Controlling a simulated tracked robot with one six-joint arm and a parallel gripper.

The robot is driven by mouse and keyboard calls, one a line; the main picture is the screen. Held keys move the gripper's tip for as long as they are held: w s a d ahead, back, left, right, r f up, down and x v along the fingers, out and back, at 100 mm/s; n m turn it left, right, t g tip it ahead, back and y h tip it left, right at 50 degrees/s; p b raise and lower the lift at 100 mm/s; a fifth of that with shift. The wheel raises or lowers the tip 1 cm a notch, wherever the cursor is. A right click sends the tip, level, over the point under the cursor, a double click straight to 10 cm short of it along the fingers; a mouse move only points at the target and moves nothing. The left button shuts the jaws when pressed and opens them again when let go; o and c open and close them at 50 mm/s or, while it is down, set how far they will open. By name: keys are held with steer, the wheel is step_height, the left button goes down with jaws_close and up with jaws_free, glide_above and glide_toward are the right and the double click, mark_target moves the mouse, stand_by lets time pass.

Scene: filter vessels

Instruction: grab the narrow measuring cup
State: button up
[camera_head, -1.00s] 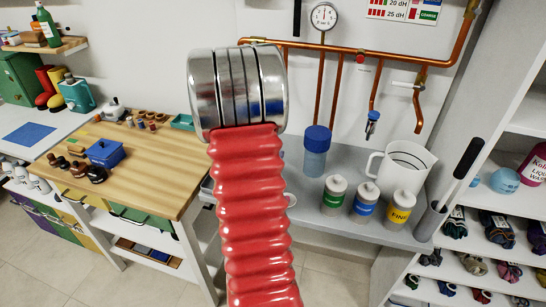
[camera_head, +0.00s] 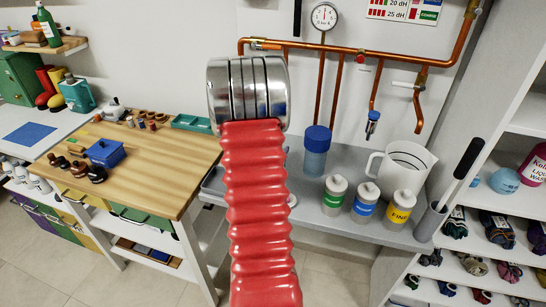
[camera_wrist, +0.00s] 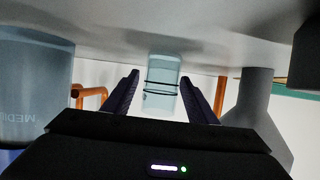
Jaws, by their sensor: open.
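In the wrist view, a narrow clear cup (camera_wrist: 161,84) with dark rings around it, apparently the narrow measuring cup, shows between the two dark fingers of my gripper (camera_wrist: 160,78). The fingers are apart, one on each side, with visible space to the cup. I cannot tell how deep the cup sits between them. In the head view my red arm hides my gripper, and I cannot make out this cup there. A wide measuring jug (camera_head: 402,165) with a handle stands at the back right of the grey bench.
Jars with green (camera_head: 334,195), blue (camera_head: 364,202) and yellow (camera_head: 400,206) labels stand right of my arm. A blue-capped filter vessel (camera_head: 316,152) stands behind them under copper pipes (camera_head: 350,52). A large labelled vessel (camera_wrist: 32,85) is close at left in the wrist view.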

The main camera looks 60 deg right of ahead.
steer(key=shift+d+f, duration=0.25)
steer(key=shift+d, duration=0.25)
steer(key=c, duration=1.2)
steer(key=shift+c, duration=0.2)
steer(key=shift+w+a+r, duration=0.1)
steer(key=shift+a+r, duration=0.05)
steer(key=shift+r, duration=0.15)
